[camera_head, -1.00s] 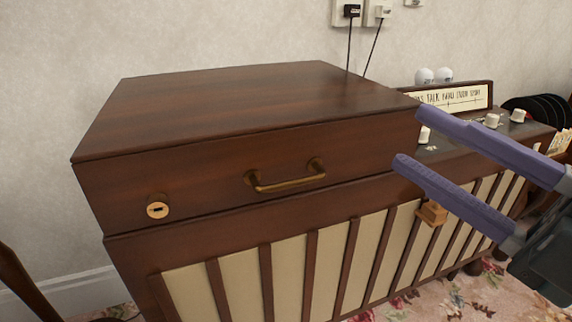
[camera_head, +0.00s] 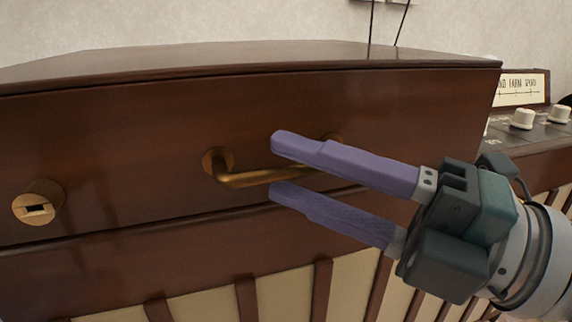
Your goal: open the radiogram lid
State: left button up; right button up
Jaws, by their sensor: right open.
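The radiogram lid (camera_head: 110,130) is a dark brown wooden box top. It is shut, with a seam below its front face. A brass bar handle (camera_head: 240,180) is fixed to that front face. A brass lock (camera_head: 38,204) sits to its left. My right gripper (camera_head: 278,168) comes in from the right. It is open, one purple finger above the handle bar and one below it in the picture. The fingers cover the right part of the handle, and I cannot tell whether they touch it. My left gripper is not in view.
The control deck with white knobs (camera_head: 522,118) and a dial panel (camera_head: 522,88) lies to the right of the lid. Cream slatted panels (camera_head: 205,308) are below the lid. Cables (camera_head: 402,24) hang on the wall (camera_head: 180,22) behind.

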jog(key=shift+x, duration=0.85)
grip_shut()
dwell(0.8)
